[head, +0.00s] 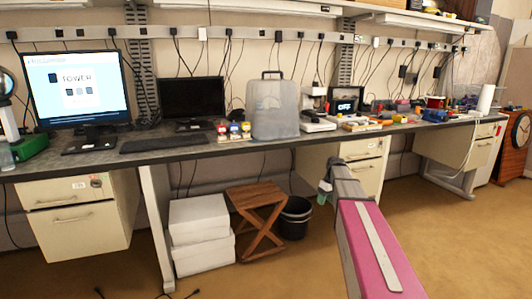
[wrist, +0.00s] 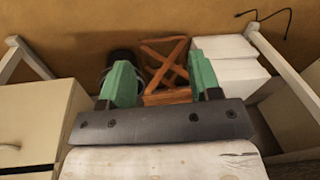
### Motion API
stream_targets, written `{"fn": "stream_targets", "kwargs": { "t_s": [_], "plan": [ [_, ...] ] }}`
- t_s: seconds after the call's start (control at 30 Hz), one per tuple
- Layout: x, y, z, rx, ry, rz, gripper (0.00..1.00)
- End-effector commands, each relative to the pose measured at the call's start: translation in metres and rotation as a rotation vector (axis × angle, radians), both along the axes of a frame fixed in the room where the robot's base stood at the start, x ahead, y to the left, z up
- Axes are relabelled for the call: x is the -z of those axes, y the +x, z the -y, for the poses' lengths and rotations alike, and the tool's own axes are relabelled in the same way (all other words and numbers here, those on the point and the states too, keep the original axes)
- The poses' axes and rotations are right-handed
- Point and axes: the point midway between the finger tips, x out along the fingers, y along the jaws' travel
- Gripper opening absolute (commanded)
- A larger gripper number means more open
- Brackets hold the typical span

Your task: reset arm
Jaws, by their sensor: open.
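My arm reaches forward from the bottom right of the head view, its pink and grey link (head: 372,240) in front of the workbench. My gripper (head: 325,190) is at its far end, small in that view, in front of the bench's lower drawers. In the wrist view my gripper (wrist: 160,78) shows two green fingers set well apart with nothing between them. It is open and empty. Behind the fingers are the wooden stool (wrist: 165,60) and the white boxes (wrist: 225,62).
The long workbench (head: 200,150) holds a monitor (head: 77,83), a keyboard (head: 165,144), a translucent bin (head: 272,110) and several small items. Below it are drawer cabinets (head: 78,215), white boxes (head: 200,235), a wooden stool (head: 260,222) and a black bucket (head: 295,218). The floor (head: 455,240) at right is clear.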

Motion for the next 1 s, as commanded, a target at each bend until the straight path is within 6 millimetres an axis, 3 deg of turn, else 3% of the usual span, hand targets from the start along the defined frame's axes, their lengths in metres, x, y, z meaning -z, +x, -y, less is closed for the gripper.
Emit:
{"fn": "stream_targets", "kwargs": {
  "t_s": [0.03,0.1,0.3,0.43,0.6,1.0],
  "plan": [
    [0.019,-0.042,-0.017,0.052,-0.018,-0.013,0.57],
    [0.041,-0.078,-0.033,0.135,-0.044,-0.025,0.57],
    [0.088,-0.183,-0.069,0.361,-0.112,-0.038,0.57],
    [0.105,-0.233,-0.082,0.474,-0.144,-0.036,0.57],
    [0.114,-0.265,-0.089,0.557,-0.163,-0.030,0.57],
    [0.116,-0.268,-0.090,0.574,-0.166,-0.028,0.57]
  ]
}}
